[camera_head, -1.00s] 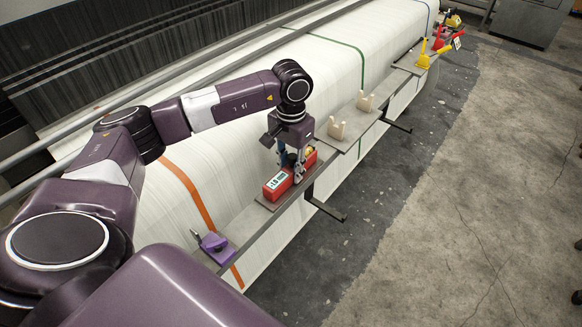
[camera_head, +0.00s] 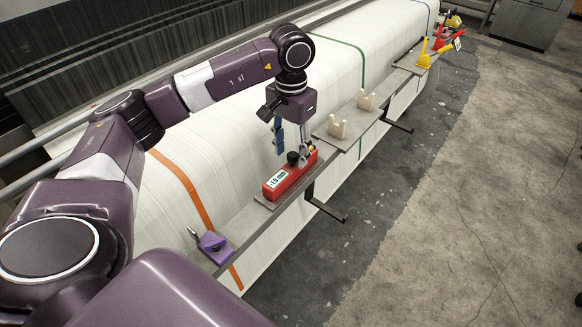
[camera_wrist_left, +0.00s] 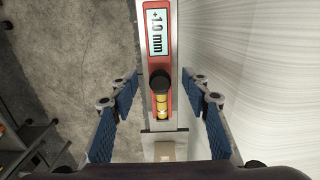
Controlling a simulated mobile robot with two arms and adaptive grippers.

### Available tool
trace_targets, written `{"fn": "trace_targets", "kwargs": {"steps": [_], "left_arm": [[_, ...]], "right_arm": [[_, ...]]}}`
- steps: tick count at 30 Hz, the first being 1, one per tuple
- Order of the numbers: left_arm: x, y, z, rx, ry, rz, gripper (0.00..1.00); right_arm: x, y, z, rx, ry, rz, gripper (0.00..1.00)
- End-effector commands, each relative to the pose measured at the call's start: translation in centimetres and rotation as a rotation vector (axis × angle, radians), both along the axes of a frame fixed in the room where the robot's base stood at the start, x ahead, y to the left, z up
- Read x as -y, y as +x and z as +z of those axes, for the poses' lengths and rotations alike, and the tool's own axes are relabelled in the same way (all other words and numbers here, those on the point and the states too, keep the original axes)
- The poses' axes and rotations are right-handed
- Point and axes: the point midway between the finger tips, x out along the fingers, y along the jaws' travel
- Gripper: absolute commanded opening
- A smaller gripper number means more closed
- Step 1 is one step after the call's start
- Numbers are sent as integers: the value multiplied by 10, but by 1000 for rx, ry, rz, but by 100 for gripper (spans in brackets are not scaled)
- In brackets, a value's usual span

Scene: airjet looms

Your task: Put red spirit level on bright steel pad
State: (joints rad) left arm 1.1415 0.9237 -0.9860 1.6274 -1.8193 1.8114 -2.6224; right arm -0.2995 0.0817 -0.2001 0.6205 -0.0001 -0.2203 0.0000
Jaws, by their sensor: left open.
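The red spirit level (camera_head: 299,175) lies on a grey plate (camera_head: 264,203) on the narrow rail beside the white yarn roll. It has a black knob, a yellow vial and a display reading in mm. It also shows in the left wrist view (camera_wrist_left: 172,75). Whether the plate under it is the bright steel pad, I cannot tell. My left gripper (camera_head: 291,143) is open above the level's far end. In the left wrist view its blue-padded fingers (camera_wrist_left: 157,105) stand wide on either side of the level, clear of it. My right gripper does not show.
A purple clamp-like piece (camera_head: 213,244) sits on the rail at the near end. Two cream brackets (camera_head: 338,127) stand farther along the rail, then a yellow piece (camera_head: 424,54) and red ones. Black bars (camera_head: 327,209) stick out from the rail toward the open floor.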

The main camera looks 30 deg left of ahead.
Motion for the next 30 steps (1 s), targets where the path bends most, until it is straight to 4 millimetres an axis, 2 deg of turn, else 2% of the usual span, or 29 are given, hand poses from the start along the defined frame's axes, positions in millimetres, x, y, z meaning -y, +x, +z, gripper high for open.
{"fn": "trace_targets", "kwargs": {"steps": [1,6,12,30], "left_arm": [[0,2,9,7,-1,0,43],[0,1,41,4,-1,0,43],[0,0,59,0,-1,0,43],[0,0,62,-1,-1,0,43]], "right_arm": [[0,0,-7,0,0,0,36],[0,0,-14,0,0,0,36],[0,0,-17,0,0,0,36],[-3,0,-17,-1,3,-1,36]]}}
